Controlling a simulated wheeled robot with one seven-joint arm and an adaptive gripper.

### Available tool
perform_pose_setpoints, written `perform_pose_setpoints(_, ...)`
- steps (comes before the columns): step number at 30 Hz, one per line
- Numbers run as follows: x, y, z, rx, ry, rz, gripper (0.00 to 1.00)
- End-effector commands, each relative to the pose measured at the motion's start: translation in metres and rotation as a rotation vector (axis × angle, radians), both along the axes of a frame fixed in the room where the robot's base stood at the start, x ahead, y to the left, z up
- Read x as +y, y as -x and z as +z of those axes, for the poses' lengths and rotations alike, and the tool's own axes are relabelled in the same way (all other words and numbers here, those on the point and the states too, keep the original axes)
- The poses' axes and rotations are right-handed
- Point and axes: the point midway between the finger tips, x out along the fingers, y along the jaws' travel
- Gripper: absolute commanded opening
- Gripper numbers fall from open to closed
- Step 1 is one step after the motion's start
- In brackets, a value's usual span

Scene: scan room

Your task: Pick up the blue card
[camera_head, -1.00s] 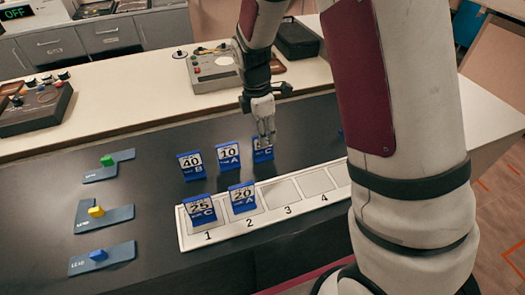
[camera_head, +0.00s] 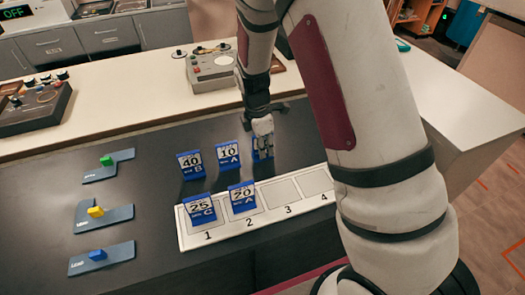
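Several blue cards with white number labels stand on the dark counter. In the back row are the "40 B" card (camera_head: 191,165), the "10 A" card (camera_head: 228,155) and a third card (camera_head: 267,154), mostly hidden behind my gripper. The "25 C" card (camera_head: 200,209) stands on slot 1 and the "20 A" card (camera_head: 242,197) on slot 2 of the white numbered tray (camera_head: 215,236). My gripper (camera_head: 264,143) points down at the third back card, its fingers overlapping the card's top. Whether the fingers touch or grip it cannot be seen.
Slots 3 (camera_head: 279,193) and 4 (camera_head: 314,182) look empty. On the left are grey plates with a green block (camera_head: 106,160), a yellow block (camera_head: 95,212) and a blue block (camera_head: 97,254). A grey instrument box (camera_head: 210,72) stands on the pale ledge behind.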

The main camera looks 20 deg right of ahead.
Motion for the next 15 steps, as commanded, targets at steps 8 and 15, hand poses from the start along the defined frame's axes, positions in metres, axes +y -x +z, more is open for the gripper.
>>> perform_pose_setpoints(8,0.0001,-0.0001,0.0003,0.0,0.0,0.0,0.0)
perform_pose_setpoints(15,0.0003,-0.0007,0.006,-0.002,-0.001,0.0,0.0)
